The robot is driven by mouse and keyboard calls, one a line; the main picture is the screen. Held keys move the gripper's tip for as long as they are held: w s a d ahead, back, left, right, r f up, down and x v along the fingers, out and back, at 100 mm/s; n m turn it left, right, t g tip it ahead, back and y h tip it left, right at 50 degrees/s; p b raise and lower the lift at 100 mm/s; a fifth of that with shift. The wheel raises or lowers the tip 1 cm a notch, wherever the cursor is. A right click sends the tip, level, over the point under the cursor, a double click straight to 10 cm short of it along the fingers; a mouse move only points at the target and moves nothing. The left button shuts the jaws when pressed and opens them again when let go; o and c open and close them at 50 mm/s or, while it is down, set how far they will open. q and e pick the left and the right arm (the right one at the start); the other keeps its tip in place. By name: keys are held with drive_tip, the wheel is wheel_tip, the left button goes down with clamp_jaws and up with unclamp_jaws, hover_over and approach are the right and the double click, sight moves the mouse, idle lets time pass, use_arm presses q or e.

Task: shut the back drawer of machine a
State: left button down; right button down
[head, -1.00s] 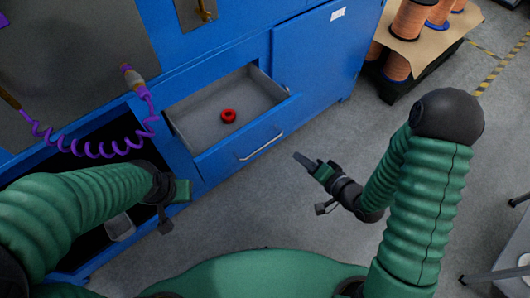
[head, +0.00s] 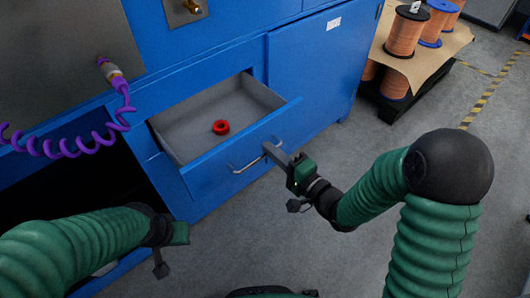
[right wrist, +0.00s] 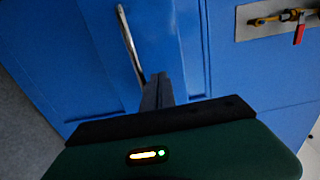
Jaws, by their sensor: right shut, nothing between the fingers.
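The blue drawer (head: 238,150) of the blue machine (head: 210,50) is pulled open, with a red ring-shaped part (head: 221,127) lying inside on its grey floor. Its metal handle (head: 249,164) is on the front face. My right gripper (head: 271,149) is shut and empty, its fingertips at the drawer front by the right end of the handle. In the right wrist view the shut fingers (right wrist: 157,90) point at the blue front beside the handle (right wrist: 130,42); I cannot tell whether they touch. My left gripper (head: 168,250) hangs at the lower left, away from the drawer; its jaw state is unclear.
A purple coiled hose (head: 75,142) hangs at the left over a dark open bay (head: 80,195). Copper wire spools (head: 405,35) stand on a pallet at the back right. Grey floor (head: 330,150) is clear in front of the machine's right side.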

drive_tip(key=shift+b+x, duration=0.3)
drive_tip(key=shift+x, duration=0.8)
drive_tip(key=shift+w+a, duration=0.15)
drive_tip(key=shift+w, duration=0.1)
use_arm(q)
drive_tip(key=shift+f, duration=0.6)
